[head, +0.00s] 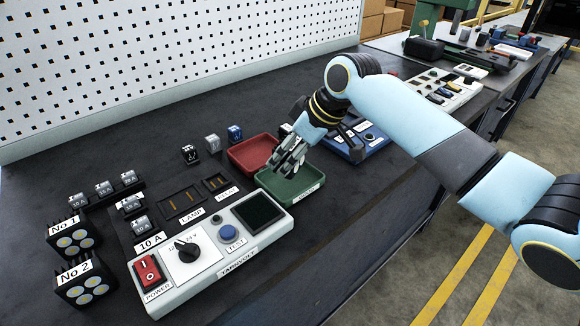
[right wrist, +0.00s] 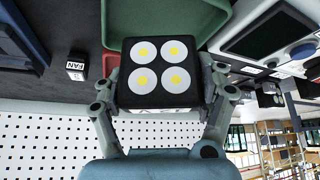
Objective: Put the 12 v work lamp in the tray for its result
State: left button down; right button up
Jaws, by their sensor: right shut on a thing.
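My right gripper (head: 287,165) is over the green tray (head: 298,198). In the right wrist view its fingers (right wrist: 162,100) are shut on a black block lamp (right wrist: 162,72) with four white and yellow lights. The label on that lamp is too cut off to read. The green tray rim (right wrist: 125,25) shows just beyond the lamp; I cannot tell whether the lamp touches it. The red tray (head: 240,160) lies behind the green one. Two similar lamps, No 1 (head: 75,240) and No 2 (head: 88,288), stand at the left. My left gripper is out of view.
The TARNVOLT tester (head: 205,275) stands in front, with its dial, red power switch, blue test button and dark screen. Marked LAMP and RELAY sockets (head: 182,203) are behind it. Several small blocks (head: 190,153) stand nearby.

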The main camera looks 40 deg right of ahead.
jog(key=shift+f, duration=1.9)
jog(key=o, duration=1.4)
jog(key=shift+f, duration=0.15)
jog(key=shift+s+d+r, duration=0.1)
jog(key=shift+s+r, duration=0.05)
jog(key=shift+r, duration=0.25)
jog(key=v, duration=1.1)
jog(key=shift+r+p, duration=0.2)
jog(key=shift+p, duration=0.15)
jog(key=shift+s, duration=0.15)
